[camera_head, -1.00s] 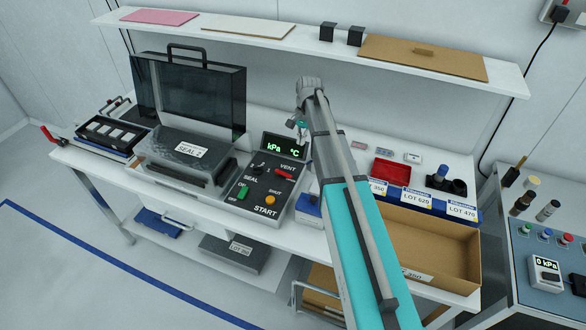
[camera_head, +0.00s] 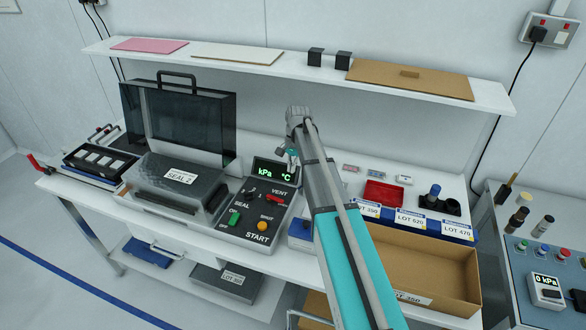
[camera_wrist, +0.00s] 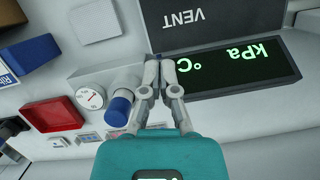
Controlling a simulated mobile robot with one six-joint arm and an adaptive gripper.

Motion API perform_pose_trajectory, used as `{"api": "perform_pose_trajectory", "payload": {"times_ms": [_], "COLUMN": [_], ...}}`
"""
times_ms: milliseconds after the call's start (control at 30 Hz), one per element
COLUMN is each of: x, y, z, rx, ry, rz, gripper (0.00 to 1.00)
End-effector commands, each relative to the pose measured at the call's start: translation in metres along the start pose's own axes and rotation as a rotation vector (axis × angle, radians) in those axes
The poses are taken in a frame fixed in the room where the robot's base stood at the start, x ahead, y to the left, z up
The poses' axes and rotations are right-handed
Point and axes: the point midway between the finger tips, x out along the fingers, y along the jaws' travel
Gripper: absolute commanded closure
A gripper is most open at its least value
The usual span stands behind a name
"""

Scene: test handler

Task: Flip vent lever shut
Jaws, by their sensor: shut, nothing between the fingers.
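The vent lever (camera_head: 275,199) is a small red handle under the VENT label on the dark sealer control panel (camera_head: 252,237). It appears to lie flat, slanting slightly down to the right; its exact setting is too small to tell. My gripper (camera_head: 291,160) is above the back of the panel, beside the green kPa/°C display (camera_head: 274,171), apart from the lever. In the wrist view my gripper (camera_wrist: 161,62) is shut and empty. Its fingertips are at the left edge of the display (camera_wrist: 240,70), near the upside-down VENT label (camera_wrist: 183,18). The lever is outside the wrist view.
A blue-capped knob (camera_wrist: 122,106) and a round gauge (camera_wrist: 90,96) are close beside the fingers. The green switch (camera_head: 234,218) and orange START button (camera_head: 266,226) share the panel. The raised dark lid (camera_head: 180,122) stands left. A shelf (camera_head: 300,75) runs behind my arm.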

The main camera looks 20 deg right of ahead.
Motion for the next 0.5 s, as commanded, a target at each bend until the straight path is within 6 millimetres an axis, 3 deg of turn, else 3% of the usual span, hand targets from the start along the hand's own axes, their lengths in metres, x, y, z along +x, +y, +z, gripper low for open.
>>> {"api": "perform_pose_trajectory", "payload": {"times_ms": [500], "x": [0.044], "y": [0.000], "z": [0.000], "rx": [0.000], "ry": [0.000], "rz": [0.000], "gripper": [1.00]}}
